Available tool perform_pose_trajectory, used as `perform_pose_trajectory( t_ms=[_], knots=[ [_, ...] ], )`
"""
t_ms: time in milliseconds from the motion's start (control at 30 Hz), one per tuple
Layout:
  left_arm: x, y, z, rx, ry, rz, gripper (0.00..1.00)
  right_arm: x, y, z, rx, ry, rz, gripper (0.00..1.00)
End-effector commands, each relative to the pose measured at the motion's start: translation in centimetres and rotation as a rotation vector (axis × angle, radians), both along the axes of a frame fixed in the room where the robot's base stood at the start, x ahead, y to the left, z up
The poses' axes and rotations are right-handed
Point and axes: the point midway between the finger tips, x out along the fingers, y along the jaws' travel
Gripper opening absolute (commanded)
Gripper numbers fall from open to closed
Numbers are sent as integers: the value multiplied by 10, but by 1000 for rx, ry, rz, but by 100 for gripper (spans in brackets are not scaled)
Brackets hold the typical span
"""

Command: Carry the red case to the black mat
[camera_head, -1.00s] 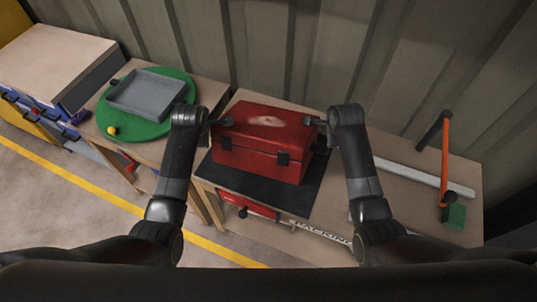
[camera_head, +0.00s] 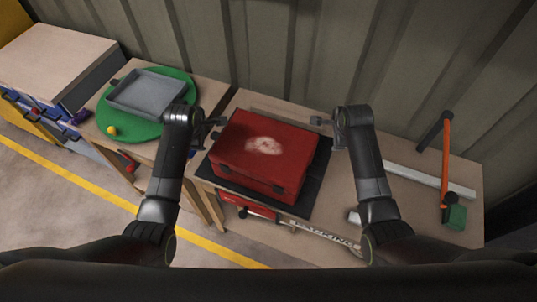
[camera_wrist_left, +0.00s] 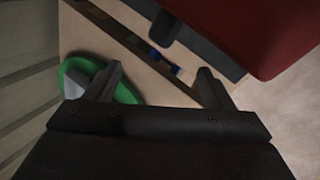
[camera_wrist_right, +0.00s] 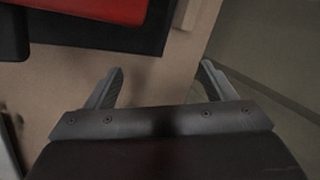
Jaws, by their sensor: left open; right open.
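The red case (camera_head: 262,150) sits on the black mat (camera_head: 321,162), with a pale worn patch on its lid and dark latches along its front edge. Mat shows along its right side and front. The case also shows in the left wrist view (camera_wrist_left: 255,28) and right wrist view (camera_wrist_right: 112,8). My left gripper (camera_head: 218,128) is open and empty, close beside the case's left end. My right gripper (camera_head: 325,122) is open and empty, just off its far right corner. The case's underside is hidden.
A grey tray (camera_head: 148,94) and a yellow ball (camera_head: 112,130) are on a green round board (camera_head: 119,130) on the left table. A pale bar (camera_head: 430,180), an orange-handled tool (camera_head: 445,160) and a green block (camera_head: 456,217) lie right of the mat. A corrugated wall stands behind.

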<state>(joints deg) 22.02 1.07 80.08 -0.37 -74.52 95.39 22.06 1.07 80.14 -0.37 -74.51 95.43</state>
Motion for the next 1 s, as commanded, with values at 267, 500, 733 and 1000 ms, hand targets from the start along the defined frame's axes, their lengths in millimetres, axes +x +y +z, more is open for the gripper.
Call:
perform_pose_trajectory(
  t_ms=[267,500,733,1000],
  knots=[
    [0,1,1,1,-1,0,76,0,-1,-1,-2,1,0,77],
    [-9,0,19,1,-3,0,76,0,-1,-1,-2,2,0,77],
    [-27,0,54,1,-5,0,76,0,-1,-1,-2,2,0,77],
    [-46,0,92,1,-3,0,76,0,-1,-1,-2,2,0,77]
  ],
)
